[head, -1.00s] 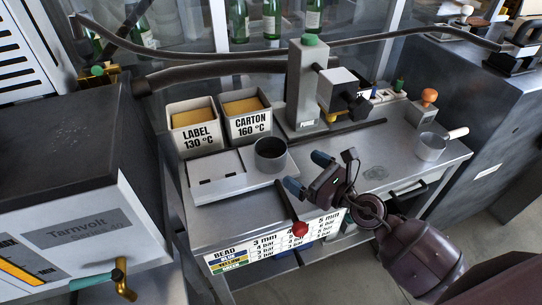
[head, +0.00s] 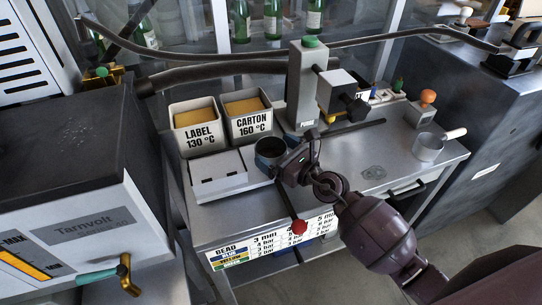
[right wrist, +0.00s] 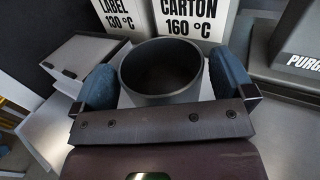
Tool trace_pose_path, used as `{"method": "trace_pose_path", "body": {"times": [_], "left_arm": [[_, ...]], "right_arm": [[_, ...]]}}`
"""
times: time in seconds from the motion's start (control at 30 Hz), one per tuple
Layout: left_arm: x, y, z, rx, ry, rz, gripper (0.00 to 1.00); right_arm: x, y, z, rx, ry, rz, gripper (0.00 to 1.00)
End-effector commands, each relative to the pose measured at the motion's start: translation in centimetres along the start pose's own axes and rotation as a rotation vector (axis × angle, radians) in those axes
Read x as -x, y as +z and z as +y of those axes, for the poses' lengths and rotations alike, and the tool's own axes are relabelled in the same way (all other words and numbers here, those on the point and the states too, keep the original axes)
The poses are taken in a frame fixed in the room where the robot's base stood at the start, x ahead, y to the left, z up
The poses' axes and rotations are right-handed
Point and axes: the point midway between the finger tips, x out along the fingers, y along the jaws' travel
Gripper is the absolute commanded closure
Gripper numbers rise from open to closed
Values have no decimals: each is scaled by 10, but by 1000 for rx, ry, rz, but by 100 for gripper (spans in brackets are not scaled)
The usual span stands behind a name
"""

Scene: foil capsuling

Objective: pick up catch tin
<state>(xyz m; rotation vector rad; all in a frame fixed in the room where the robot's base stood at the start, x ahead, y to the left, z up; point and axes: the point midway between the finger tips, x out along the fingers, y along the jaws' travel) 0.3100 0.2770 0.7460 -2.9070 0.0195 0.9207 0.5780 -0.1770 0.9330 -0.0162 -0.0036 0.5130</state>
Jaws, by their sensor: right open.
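The catch tin (head: 270,150), a dark grey open round tin, stands on the bench beside the white lidded box. My right gripper (head: 276,160) is at the tin and partly covers it in the head view. In the right wrist view the tin (right wrist: 162,78) shows its open mouth and is empty as far as I can see. The blue fingers of the right gripper (right wrist: 165,84) stand open on either side of it. I cannot tell whether either finger touches the tin wall. My left gripper is not in view.
The LABEL bin (head: 198,138) and CARTON bin (head: 250,127) stand behind the tin. A grey column (head: 301,85) with a dispensing head rises at the back right. A metal pot (head: 428,148) with a wooden handle sits at the right. A red-knobbed lever (head: 299,227) is at the front edge.

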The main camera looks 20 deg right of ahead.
Motion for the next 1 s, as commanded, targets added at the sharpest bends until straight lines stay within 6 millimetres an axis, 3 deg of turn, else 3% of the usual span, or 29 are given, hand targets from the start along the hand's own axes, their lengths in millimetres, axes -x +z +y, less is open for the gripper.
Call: {"method": "trace_pose_path", "body": {"times": [0.1, 0.37, 0.73, 0.87, 1.0], "left_arm": [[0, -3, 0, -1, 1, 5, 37], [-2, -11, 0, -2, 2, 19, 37], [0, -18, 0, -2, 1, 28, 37], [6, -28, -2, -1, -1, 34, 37], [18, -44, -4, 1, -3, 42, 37]], "right_arm": [[0, 0, 0, 0, 0, 0, 3], [0, 0, 0, 0, 0, 0, 43], [0, 10, 0, 2, -1, -5, 43], [0, 29, 0, 1, -1, -8, 43], [0, 60, -1, 2, -1, -10, 43]]}}
